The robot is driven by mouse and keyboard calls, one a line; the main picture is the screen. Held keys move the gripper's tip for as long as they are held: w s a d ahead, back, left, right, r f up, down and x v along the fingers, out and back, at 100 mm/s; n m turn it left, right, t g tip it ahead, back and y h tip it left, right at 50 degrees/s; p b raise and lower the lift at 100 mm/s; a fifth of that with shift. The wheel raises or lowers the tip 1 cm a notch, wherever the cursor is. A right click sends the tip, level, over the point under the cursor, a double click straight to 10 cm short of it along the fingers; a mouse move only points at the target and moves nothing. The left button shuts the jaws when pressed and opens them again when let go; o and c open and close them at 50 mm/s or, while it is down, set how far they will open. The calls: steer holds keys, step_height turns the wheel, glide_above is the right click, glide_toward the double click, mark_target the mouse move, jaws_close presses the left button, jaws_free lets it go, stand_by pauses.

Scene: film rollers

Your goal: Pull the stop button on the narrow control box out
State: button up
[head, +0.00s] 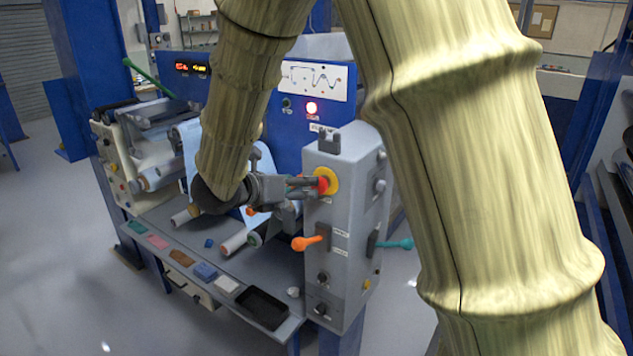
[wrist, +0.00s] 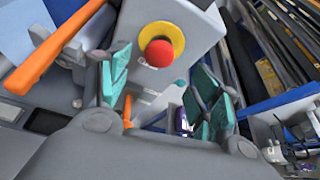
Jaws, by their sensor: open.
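The narrow control box (head: 345,215) is a tall grey box at the right end of the machine. Its stop button is a red knob (head: 322,184) on a yellow disc, near the top of the left-facing side. In the wrist view the red stop button (wrist: 159,53) sits ahead of the fingers, a little left of midway between them. My gripper (head: 305,186) is beside the button in the head view, its fingers pointing at it and partly overlapping it. In the wrist view my gripper's teal fingers (wrist: 165,90) are wide apart with nothing between them. Whether a fingertip touches the button cannot be told.
An orange-handled lever (head: 306,243) and a green-handled lever (head: 395,244) stick out lower on the box. An orange bar (wrist: 62,45) crosses the left of the wrist view. A grey shelf (head: 190,290) with small coloured blocks and a black tray (head: 262,307) lies below.

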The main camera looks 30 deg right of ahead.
mark_target(321, 184)
steer(key=shift+p+x, duration=1.75)
steer(key=shift+x, duration=2.7)
